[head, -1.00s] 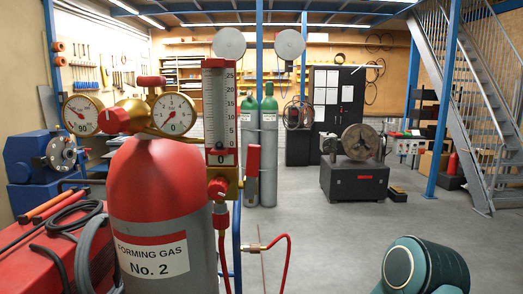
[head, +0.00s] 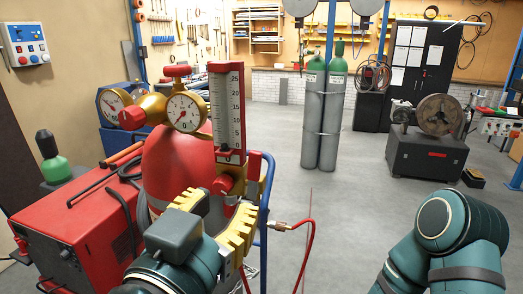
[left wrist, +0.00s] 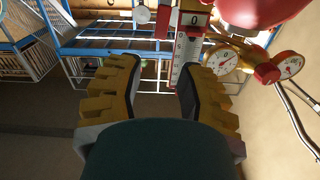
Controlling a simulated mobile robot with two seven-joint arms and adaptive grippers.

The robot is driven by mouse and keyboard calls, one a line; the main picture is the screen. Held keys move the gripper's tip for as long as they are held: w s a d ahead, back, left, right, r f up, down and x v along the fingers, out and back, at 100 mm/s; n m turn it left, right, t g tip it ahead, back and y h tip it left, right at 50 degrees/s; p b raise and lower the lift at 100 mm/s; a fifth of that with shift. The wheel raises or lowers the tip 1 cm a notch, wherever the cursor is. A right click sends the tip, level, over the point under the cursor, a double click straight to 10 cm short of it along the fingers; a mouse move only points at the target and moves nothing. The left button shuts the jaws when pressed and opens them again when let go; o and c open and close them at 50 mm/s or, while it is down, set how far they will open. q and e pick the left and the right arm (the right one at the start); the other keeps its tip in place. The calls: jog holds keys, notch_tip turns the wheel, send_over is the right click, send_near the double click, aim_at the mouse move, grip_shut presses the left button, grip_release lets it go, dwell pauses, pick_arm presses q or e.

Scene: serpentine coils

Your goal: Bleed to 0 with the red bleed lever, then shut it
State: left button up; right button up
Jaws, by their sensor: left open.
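My left gripper (head: 215,216) is open and empty, below and in front of the tube's base and lever. In the left wrist view, the open jaws (left wrist: 158,88) have the tube (left wrist: 184,50) by the right finger, and the lever (left wrist: 162,18) lies beyond the fingertips. The round gauge (head: 185,113) has a red needle. My right gripper is out of view.
The red cylinder (head: 178,150) and a second gauge (head: 113,101) are close to my left gripper. A red hose (head: 309,246) runs right from a brass fitting. A red machine (head: 75,225) stands left. Open floor lies beyond, before two green-topped cylinders (head: 324,110).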

aim_at(254, 161)
pick_arm(q)
jog(key=p+x, duration=0.1)
jog(key=x, duration=1.2)
jog(key=shift+w, duration=0.4)
jog(key=shift+s, duration=0.1)
grip_shut()
